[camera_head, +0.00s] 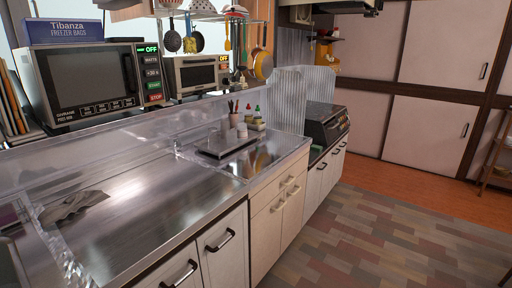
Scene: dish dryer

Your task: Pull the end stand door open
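A row of light cabinet fronts runs under the counter, and all the doors in view look shut. At the far end, narrow cream doors (315,186) with small black handles stand below the black stove (326,124). Nearest me are two white doors with black bar handles; one handle (221,240) is at the bottom centre and another (180,274) is at the bottom edge. I cannot tell for sure which of these is the end stand door. My gripper does not show in this view.
A steel counter (135,215) carries a tray, bottles and a crumpled cloth. Microwaves (85,80) stand on a raised ledge behind it. Pans hang above. A patterned rug (370,240) covers the open floor to the right. Sliding panels (430,130) close the back.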

